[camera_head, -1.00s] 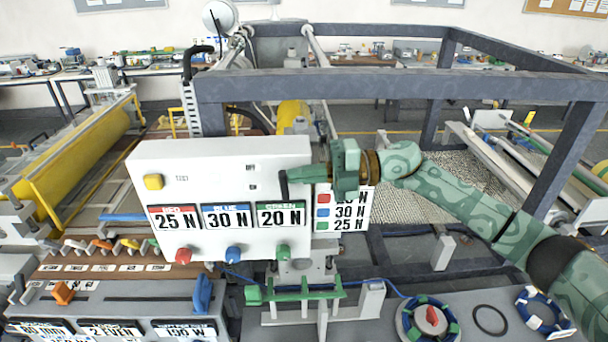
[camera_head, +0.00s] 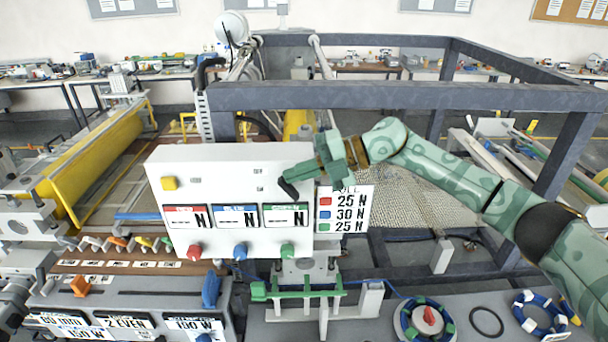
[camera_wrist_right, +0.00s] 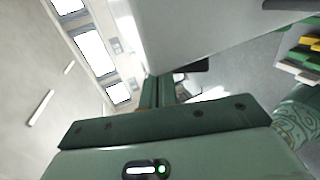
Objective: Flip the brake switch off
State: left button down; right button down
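A white control box (camera_head: 215,165) stands in the middle of the head view. Its upper right face carries small OFF and ON labels (camera_head: 259,181). A black lever-like piece (camera_head: 289,188), which looks like the brake switch, slants beside them. My right gripper (camera_head: 290,177) reaches in from the right with its fingertips at the top of this piece, seemingly touching it. In the wrist view its fingers (camera_wrist_right: 159,91) lie close together, and the switch cannot be made out. The three displays (camera_head: 236,216) show N without readable numbers. My left gripper is out of view.
Red, blue and green knobs (camera_head: 240,252) stick out below the displays. A sign with N values (camera_head: 346,207) stands right of the box. A dark frame beam (camera_head: 400,96) runs behind and above my right arm.

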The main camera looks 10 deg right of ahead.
aim_at(291, 185)
jog(key=shift+w+a+r, duration=0.1)
jog(key=shift+w+a, duration=0.15)
jog(key=shift+a, duration=0.9)
jog(key=shift+w+a, duration=0.15)
jog(key=shift+a, duration=0.15)
jog(key=shift+r, duration=0.1)
dwell(0.6)
jog(key=shift+d+r, duration=0.15)
jog(key=shift+r, duration=0.15)
jog(key=r+p, duration=0.1)
jog(key=d+r+p, duration=0.1)
jog(key=shift+d+r, duration=0.1)
jog(key=shift+r, duration=0.25)
jog(key=s+d+r+b, duration=0.1)
jog(key=d+r+b, duration=0.2)
jog(key=d+r, duration=0.2)
notch_tip(291, 185, up, 4)
jog(key=shift+s+d+f, duration=0.15)
jog(key=shift+s+d, duration=0.05)
jog(key=shift+s, duration=0.05)
